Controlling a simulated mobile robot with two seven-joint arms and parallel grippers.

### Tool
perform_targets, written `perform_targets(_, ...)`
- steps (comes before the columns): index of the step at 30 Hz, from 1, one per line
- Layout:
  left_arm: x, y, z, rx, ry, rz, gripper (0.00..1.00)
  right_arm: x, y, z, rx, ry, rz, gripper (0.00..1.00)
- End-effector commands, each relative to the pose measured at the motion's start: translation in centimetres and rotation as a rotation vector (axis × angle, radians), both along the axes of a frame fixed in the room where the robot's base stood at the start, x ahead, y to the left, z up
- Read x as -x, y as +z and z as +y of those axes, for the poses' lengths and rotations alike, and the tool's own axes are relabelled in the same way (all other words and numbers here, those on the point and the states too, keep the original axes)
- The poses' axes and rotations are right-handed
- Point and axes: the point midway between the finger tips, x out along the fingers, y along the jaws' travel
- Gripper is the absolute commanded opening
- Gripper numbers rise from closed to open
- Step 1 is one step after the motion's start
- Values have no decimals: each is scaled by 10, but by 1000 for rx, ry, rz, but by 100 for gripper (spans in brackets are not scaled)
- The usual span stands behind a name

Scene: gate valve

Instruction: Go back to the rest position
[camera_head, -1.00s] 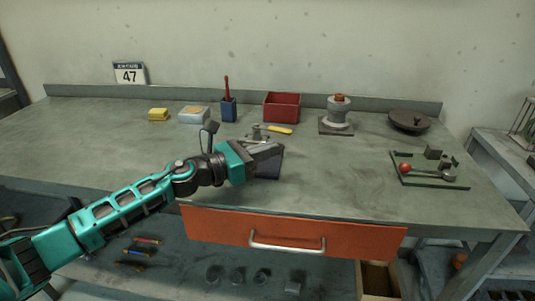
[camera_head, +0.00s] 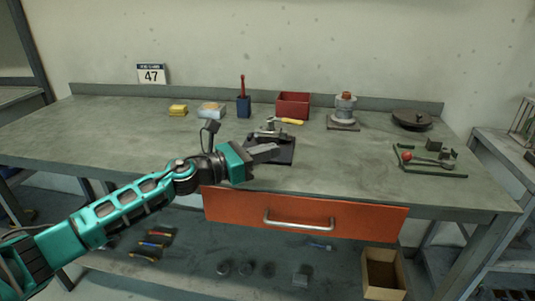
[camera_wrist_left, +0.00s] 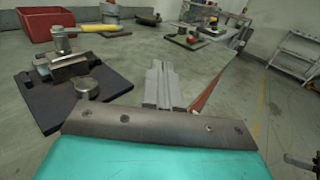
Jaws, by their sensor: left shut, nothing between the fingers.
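My left gripper (camera_head: 263,151) reaches in from the left, over the front part of the workbench. Its fingers are shut with nothing between them; they also show in the left wrist view (camera_wrist_left: 160,84). A dark plate with a small metal fixture (camera_head: 281,143) sits on the bench just behind and right of the fingers, and in the left wrist view the fixture (camera_wrist_left: 68,62) stands left of the fingers, apart from them. My right gripper is not in view.
The workbench (camera_head: 345,170) has an orange drawer (camera_head: 300,213) below its front edge. A red box (camera_head: 293,105), a grey valve-like part (camera_head: 344,110), a dark round disc (camera_head: 411,119) and a green-edged tray (camera_head: 430,174) stand on it. The bench's left side is mostly clear.

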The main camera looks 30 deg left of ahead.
Motion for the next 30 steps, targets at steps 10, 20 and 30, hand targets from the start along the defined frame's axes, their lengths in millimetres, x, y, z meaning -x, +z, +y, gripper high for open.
perform_targets(10, 0, 0, 0, 0, 0, 0, 0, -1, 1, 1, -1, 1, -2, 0)
perform_targets(20, 6, -12, -8, 122, 11, 65, 0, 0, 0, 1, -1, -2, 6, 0)
perform_targets(30, 88, -125, -59, 1419, 289, 744, 0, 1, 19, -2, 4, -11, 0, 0)
